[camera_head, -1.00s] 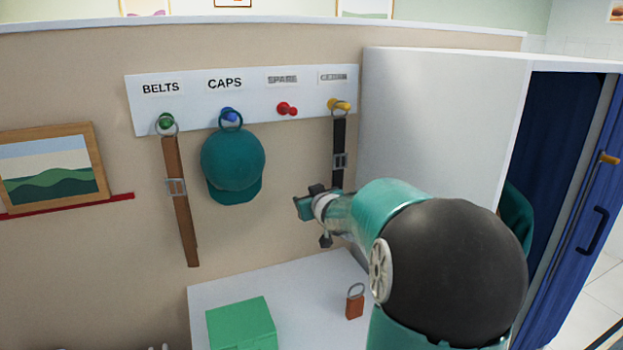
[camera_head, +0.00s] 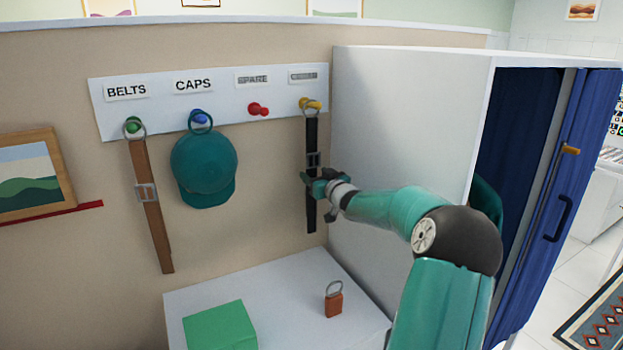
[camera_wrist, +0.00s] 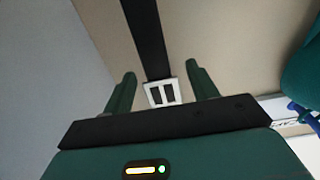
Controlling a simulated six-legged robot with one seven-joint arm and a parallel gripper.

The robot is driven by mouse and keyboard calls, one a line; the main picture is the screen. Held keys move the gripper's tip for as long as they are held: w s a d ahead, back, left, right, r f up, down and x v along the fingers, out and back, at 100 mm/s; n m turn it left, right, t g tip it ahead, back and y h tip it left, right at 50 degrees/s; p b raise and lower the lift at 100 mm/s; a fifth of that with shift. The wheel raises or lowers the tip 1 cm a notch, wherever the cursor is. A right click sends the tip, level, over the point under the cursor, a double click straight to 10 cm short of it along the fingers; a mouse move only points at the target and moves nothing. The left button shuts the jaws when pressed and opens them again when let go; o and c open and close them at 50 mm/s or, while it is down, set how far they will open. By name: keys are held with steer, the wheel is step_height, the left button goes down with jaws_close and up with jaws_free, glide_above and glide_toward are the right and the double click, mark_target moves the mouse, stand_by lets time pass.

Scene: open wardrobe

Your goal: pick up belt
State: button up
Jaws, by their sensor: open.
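A black belt (camera_head: 311,140) hangs by a ring from the yellow peg (camera_head: 310,104) at the right end of the rack. My gripper (camera_head: 309,183) is at the belt, a little below its buckle in the head view. In the wrist view, the open fingers (camera_wrist: 160,88) stand on either side of the black belt (camera_wrist: 146,38), with its silver buckle (camera_wrist: 164,94) between them. I cannot tell whether a finger touches the belt. A brown belt (camera_head: 151,215) hangs from the green peg under the BELTS label.
A teal cap (camera_head: 203,170) hangs from the blue peg; the red peg (camera_head: 258,109) is bare. The white wardrobe side (camera_head: 405,130) stands close right of the black belt. Below, a white surface (camera_head: 270,290) bears a green box (camera_head: 220,327) and a brown tag with a ring (camera_head: 334,301).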

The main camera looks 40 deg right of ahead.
steer(key=x, duration=0.5)
steer(key=shift+w+d, duration=0.3)
steer(key=shift+d, duration=0.05)
steer(key=shift+r, duration=0.1)
steer(key=c, duration=1.1)
steer(key=shift+c, duration=0.2)
steer(key=shift+r, duration=0.1)
